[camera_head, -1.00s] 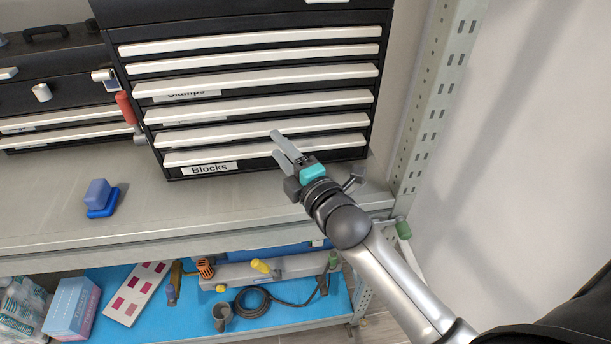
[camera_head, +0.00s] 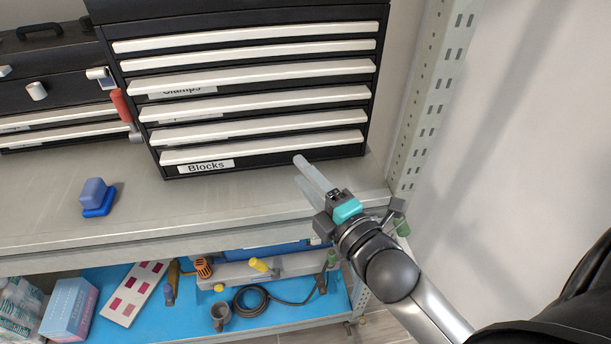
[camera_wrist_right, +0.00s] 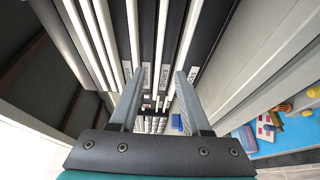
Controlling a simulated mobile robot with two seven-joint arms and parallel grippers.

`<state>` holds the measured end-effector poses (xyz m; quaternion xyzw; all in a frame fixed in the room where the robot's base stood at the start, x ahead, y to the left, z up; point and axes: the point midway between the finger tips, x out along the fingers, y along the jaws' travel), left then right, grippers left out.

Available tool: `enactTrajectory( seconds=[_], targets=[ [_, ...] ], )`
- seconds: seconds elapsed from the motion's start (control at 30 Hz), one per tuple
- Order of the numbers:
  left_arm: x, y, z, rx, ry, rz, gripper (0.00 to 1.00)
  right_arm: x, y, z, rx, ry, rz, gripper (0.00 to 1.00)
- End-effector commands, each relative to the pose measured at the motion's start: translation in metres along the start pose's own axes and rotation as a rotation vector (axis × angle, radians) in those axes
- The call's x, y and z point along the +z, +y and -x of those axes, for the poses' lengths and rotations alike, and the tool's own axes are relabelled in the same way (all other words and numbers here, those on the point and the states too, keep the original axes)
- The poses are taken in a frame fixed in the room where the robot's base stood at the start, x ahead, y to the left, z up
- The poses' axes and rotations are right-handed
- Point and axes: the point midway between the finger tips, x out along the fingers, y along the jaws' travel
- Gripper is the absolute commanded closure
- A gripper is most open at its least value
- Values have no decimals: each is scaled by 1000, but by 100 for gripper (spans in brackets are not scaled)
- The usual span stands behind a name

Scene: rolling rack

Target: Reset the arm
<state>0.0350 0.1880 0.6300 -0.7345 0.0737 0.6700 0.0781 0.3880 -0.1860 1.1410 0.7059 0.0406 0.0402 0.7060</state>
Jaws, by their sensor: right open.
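My right gripper (camera_head: 308,176) is in front of the black drawer cabinet, over the front part of the grey shelf. Its two grey fingers are apart and nothing is between them. The right wrist view also shows the open fingers (camera_wrist_right: 156,92), with the cabinet's drawer fronts beyond them. The drawer cabinet (camera_head: 174,158) has several pale drawer handles, and its lowest drawer carries a "Blocks" label (camera_head: 206,166). The fingertips appear close to the lowest drawer; contact cannot be told. My left gripper does not show in either view.
A blue block-like object (camera_head: 95,196) stands on the grey shelf (camera_head: 200,208) at the left. A rack upright (camera_head: 425,110) rises right of the cabinet. The blue lower shelf (camera_head: 185,325) holds a cup (camera_head: 220,317), a black cable (camera_head: 252,299) and boxes. The shelf's middle is clear.

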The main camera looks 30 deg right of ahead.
Motion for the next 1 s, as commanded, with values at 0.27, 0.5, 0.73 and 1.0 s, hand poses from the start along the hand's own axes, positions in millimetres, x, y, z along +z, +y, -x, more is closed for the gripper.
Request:
enactTrajectory(
  seconds=[0.27, 0.5, 0.73, 1.0],
  targets=[
    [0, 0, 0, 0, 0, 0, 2, 0, 0, 0, 0, 0, 0, 52],
    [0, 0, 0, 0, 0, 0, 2, 4, -18, 4, -100, -53, -140, 52],
    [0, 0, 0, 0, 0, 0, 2, 5, -74, 34, -402, -257, -566, 52],
    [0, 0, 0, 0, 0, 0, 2, -16, -128, 99, -731, -581, -1006, 52]
  ],
)
